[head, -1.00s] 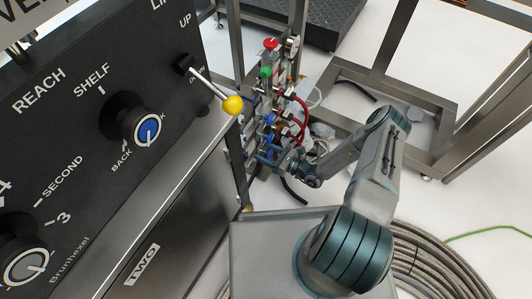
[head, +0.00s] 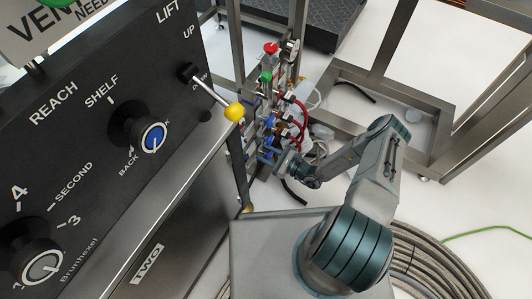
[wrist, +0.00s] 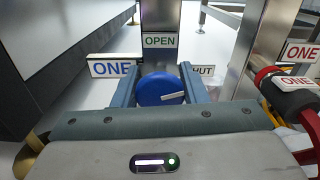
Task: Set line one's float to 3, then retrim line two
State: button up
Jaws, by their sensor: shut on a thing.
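A round blue knob (wrist: 162,90) with a white pointer mark sits between the two fingers of my gripper (wrist: 160,96) in the wrist view. The fingers are shut on it from left and right. Its pointer lies to the right, toward a partly hidden label ending in "UT" (wrist: 203,71). An "OPEN" label (wrist: 159,41) is above it and a blue "ONE" label (wrist: 110,68) is to its left. In the head view my gripper (head: 271,154) reaches low into the valve rack (head: 268,115). No float scale is readable.
A red-handled part (wrist: 285,92) with a red "ONE" label stands close right of my gripper. The black control panel (head: 70,130) with knobs and a yellow-tipped lever (head: 235,112) fills the left. Red hoses (head: 300,120) hang from the rack. Coiled hose (head: 420,262) lies on the floor.

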jog(key=shift+w, duration=0.1)
jog(key=o, duration=1)
jog(key=p+v, duration=0.3)
jog(key=v, duration=1.1)
jog(key=shift+f, duration=0.1)
jog(key=shift+p, duration=0.3)
notch_tip(320, 180, up, 45)
jog(key=w+n+g+h+p, duration=0.2)
jog(key=n+g+h+p, duration=0.3)
jog(key=n+g+p, duration=0.9)
jog(key=s+r+n+t+h+p, duration=0.2)
jog(key=s+r+p, duration=0.3)
jog(key=r, duration=0.9)
jog(key=s+r+n+t+h+p, duration=0.2)
jog(key=s+r+n+h+p, duration=0.2)
jog(key=r+p, duration=0.4)
jog(key=s+a+r+n+t+h+p, duration=0.1)
jog(key=s+r+n+t+h+p, duration=0.2)
jog(key=r, duration=1.7)
jog(key=shift+s+h+p, duration=0.5)
jog(key=shift+s+p, duration=1.1)
jog(key=shift+p, duration=0.75)
